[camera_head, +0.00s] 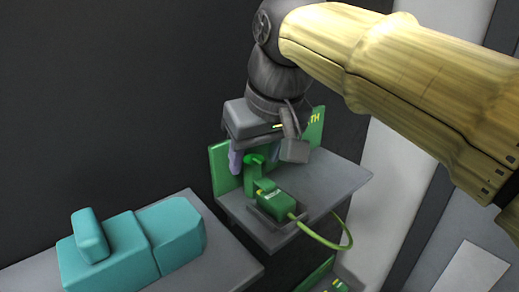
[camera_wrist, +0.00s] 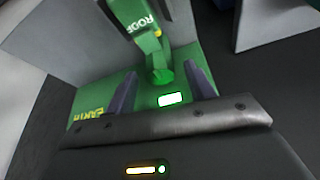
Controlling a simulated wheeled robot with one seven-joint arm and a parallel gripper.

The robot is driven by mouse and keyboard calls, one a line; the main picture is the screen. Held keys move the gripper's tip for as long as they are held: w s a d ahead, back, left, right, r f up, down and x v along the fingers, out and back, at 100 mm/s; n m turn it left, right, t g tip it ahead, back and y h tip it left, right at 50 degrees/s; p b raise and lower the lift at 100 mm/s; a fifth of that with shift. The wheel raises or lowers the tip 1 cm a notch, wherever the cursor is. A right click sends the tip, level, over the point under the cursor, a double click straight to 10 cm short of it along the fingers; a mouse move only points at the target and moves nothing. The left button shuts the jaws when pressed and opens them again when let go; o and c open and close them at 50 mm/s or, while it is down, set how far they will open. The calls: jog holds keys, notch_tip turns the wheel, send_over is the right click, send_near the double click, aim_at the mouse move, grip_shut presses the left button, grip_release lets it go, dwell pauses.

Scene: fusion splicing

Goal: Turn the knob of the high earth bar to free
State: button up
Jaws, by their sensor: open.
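The high earth bar is a green panel (camera_head: 224,168) at the back of a grey shelf, with partly hidden lettering; its green face also shows in the wrist view (camera_wrist: 140,97) with EARTH upside down. A green knob (camera_head: 254,161) stands in front of the panel on a green upright part. In the wrist view the knob (camera_wrist: 160,74) lies between the two purple fingers. My gripper (camera_wrist: 161,70) is open around the knob, with a visible gap on each side.
A green box (camera_head: 277,204) marked ROOF in the wrist view sits on the grey shelf (camera_head: 335,175), with a green cable (camera_head: 325,243) hanging off its front. A teal machine (camera_head: 135,243) stands on a grey table at left. Another green panel (camera_head: 317,276) is lower right.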

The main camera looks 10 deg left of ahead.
jog(key=c, duration=1)
jog(key=shift+n, duration=0.4)
jog(key=n, duration=0.2)
jog(key=n+g+y, duration=0.1)
jog(key=shift+w+d+r, duration=0.1)
jog(key=shift+w+d, duration=0.1)
jog(key=shift+w, duration=0.05)
jog(key=n, duration=0.1)
jog(key=n+g, duration=0.1)
jog(key=n, duration=0.1)
jog(key=n+p, duration=0.1)
jog(key=n, duration=0.1)
jog(key=shift+w+d+g+y, duration=0.1)
jog(key=shift+w+g+y, duration=0.2)
jog(key=shift+g+y, duration=0.1)
jog(key=shift+n+g, duration=0.3)
jog(key=shift+n, duration=0.6)
jog(key=shift+s, duration=0.1)
